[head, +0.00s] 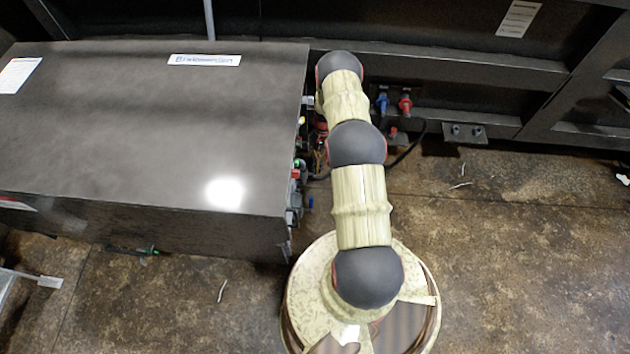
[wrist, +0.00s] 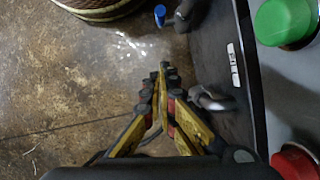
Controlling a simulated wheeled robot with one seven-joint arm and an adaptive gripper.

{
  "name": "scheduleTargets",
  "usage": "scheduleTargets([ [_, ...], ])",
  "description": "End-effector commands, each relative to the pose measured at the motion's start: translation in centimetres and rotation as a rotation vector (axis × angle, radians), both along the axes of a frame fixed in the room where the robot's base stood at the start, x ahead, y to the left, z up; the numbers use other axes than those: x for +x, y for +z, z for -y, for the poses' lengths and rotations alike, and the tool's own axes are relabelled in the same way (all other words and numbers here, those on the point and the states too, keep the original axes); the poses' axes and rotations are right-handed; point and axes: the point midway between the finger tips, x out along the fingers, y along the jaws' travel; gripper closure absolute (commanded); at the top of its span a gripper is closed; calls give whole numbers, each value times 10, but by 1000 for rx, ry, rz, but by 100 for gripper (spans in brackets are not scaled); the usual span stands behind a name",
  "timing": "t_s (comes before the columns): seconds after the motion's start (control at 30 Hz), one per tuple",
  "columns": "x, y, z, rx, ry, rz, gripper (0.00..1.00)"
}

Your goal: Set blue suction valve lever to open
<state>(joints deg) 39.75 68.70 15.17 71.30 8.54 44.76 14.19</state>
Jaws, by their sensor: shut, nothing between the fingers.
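A small blue part (wrist: 160,15) shows at the top of the wrist view, beside a dark pipe fitting (wrist: 184,14). It looks like the blue piece (head: 310,202) low on the right side of the dark cabinet in the head view. Another blue valve handle (head: 382,103) is on the back frame, beside a red one (head: 405,105). I cannot tell for certain which is the suction lever. My gripper (wrist: 163,70) has yellow and black fingers, closed together at the tips and empty. It is apart from the blue part. In the head view my arm hides it.
The dark cabinet (head: 150,120) fills the left. Its side panel has a green button (wrist: 285,20) and a red button (wrist: 294,162). A bent metal handle or pipe (wrist: 212,100) is close to the right of my fingers. The floor (head: 500,260) at right is mostly clear.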

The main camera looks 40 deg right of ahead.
Motion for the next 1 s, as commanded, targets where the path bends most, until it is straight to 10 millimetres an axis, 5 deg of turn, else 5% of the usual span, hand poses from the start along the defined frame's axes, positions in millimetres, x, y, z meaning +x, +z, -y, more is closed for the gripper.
scheduleTargets([
  [0.5,-19,-92,-30,4,2,-1,100],
  [1.0,-38,-82,-63,3,3,-1,100],
])
